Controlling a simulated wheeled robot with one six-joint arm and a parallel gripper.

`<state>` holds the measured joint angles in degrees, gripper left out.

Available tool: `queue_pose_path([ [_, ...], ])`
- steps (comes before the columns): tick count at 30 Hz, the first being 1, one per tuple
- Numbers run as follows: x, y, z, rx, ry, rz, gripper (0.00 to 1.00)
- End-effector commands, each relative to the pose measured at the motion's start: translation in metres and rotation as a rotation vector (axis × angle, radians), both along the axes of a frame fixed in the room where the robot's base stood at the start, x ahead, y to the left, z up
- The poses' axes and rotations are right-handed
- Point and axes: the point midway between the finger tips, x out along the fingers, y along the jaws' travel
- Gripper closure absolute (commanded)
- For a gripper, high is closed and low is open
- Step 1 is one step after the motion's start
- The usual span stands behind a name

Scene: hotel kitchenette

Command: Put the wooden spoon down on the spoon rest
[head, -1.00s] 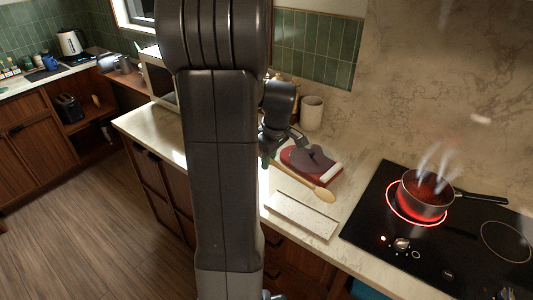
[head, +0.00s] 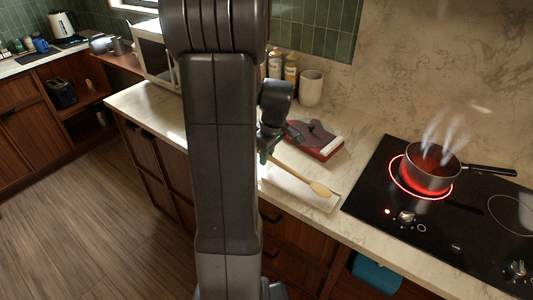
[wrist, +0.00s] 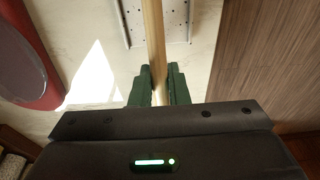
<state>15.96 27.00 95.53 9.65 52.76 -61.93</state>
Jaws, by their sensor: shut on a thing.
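The wooden spoon (head: 301,179) is held by its handle in my gripper, with its bowl end pointing to the right over the spoon rest. In the wrist view its handle (wrist: 154,45) runs up between the green fingertips of my gripper (wrist: 158,85), which is shut on it. The spoon rest (head: 318,204) is a pale speckled rectangular tray on the counter near its front edge. It also shows at the top of the wrist view (wrist: 178,27), under the handle. I cannot tell whether the spoon touches it. My arm hides part of the counter and most of my gripper in the head view.
A red and grey object (head: 314,139) lies on the counter behind the spoon rest. A steaming pot (head: 432,168) stands on a glowing burner of the hob (head: 390,220) to the right. A cream canister (head: 311,88) and several bottles stand at the back.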

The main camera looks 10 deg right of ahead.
Motion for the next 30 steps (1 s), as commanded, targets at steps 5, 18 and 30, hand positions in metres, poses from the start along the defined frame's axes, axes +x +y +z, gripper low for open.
queue_pose_path([
  [5, 0.0, 0.0, 0.0, 0.0, 0.0, 0.0, 1.0],
  [18, 0.0, 0.0, 0.0, 0.0, 0.0, 0.0, 0.6],
  [30, -0.005, -0.006, 0.05, -0.003, -0.006, -0.001, 0.6],
])
